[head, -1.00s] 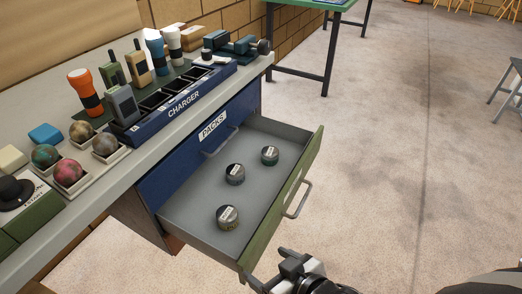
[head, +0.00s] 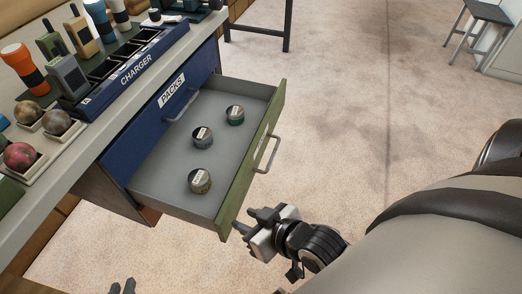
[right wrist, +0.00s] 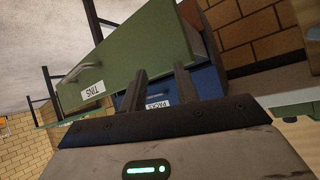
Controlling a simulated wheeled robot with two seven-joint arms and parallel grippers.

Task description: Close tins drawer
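The tins drawer (head: 236,200) has a green front and grey inside, and stands pulled out from the blue cabinet. Three small round tins (head: 200,181) lie in it. Its front has a bar handle (head: 268,155); the right wrist view shows the green front (right wrist: 130,60) with a TINS label. My right gripper (head: 250,222) is open and empty, just outside the drawer front near its near corner, apart from the handle. Its two fingers (right wrist: 160,85) stand apart in the wrist view. My left gripper (head: 122,287) shows only its fingertips at the bottom edge, apart and empty.
Above the tins drawer is a shut blue PACKS drawer (head: 150,120). The worktop holds a charger (head: 125,72), radios, torches and balls in trays (head: 28,165). A stool (head: 470,35) stands far right. The floor before the drawer is clear.

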